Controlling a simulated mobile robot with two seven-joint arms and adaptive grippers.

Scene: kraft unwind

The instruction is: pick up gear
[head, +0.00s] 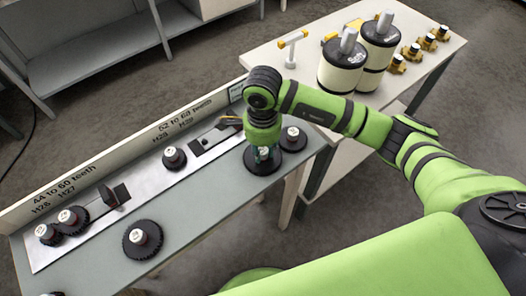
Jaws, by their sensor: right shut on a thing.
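My right gripper (263,153) points down near the right end of the grey bench and is shut on a dark gear (262,168). The gripper hides much of this gear, and I cannot tell whether it still touches the bench. Another dark gear (294,138) with a pale-topped hub lies just to its right. A large toothed gear (133,249) lies near the bench's front edge. A smaller gear (174,160) sits on the metal plate, and two more gears (68,217) (45,235) sit at its left end. My left gripper is not in view.
A labelled board (125,150) runs along the back of the grey bench (205,205). A pale table (283,62) behind holds two large cream-and-black cylinders (342,76), a T-handled tool (292,47) and several small yellow-and-black parts (412,51). Grey shelving (105,55) stands at the back left.

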